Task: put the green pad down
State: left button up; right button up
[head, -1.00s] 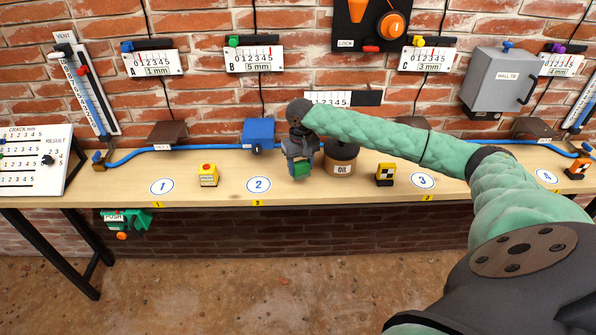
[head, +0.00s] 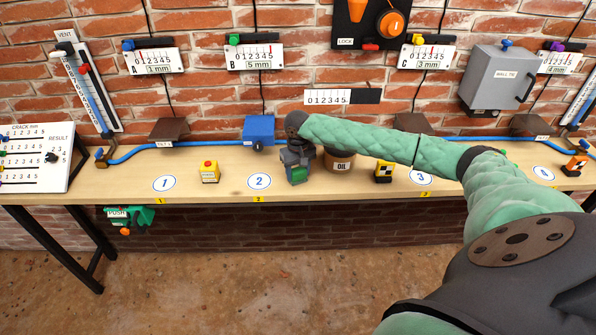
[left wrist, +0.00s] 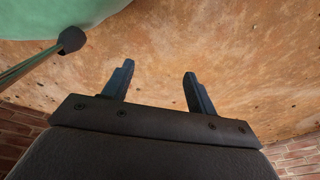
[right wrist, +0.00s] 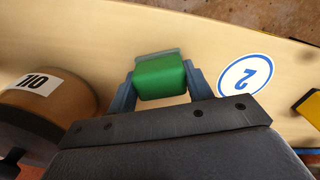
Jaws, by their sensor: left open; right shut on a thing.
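The green pad (right wrist: 160,79) is a small green block with a grey layer along one edge. My right gripper (right wrist: 158,88) is shut on it, with one finger on each side, over the bare wood of the bench. In the head view the green pad (head: 298,174) shows below my right gripper (head: 297,166), between the round 2 mark and the oil pot. I cannot tell whether the pad touches the bench top (head: 225,180). My left gripper (left wrist: 158,88) is open and empty, over the brown floor; it is not in the head view.
The oil pot (right wrist: 47,100) stands close beside my right gripper. The round 2 mark (head: 259,181) lies to its left in the head view. A yellow block with a red button (head: 209,172) and a yellow block with a checkered face (head: 383,172) stand farther along the bench.

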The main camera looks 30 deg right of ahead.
aim_at(298, 170)
jog(key=o, duration=1.1)
pick_arm(q)
jog(key=shift+a, duration=0.1)
jog(key=shift+f, duration=0.1)
pick_arm(e)
jog(key=shift+r, duration=0.15)
pick_arm(q)
jog(key=w+d+r+b, duration=0.3)
jog(key=r+b, duration=0.1)
jog(key=r, duration=0.5)
jog(key=shift+w+d+g, duration=0.3)
jog(key=shift+d, duration=0.05)
pick_arm(e)
jog(key=shift+r, duration=5.9)
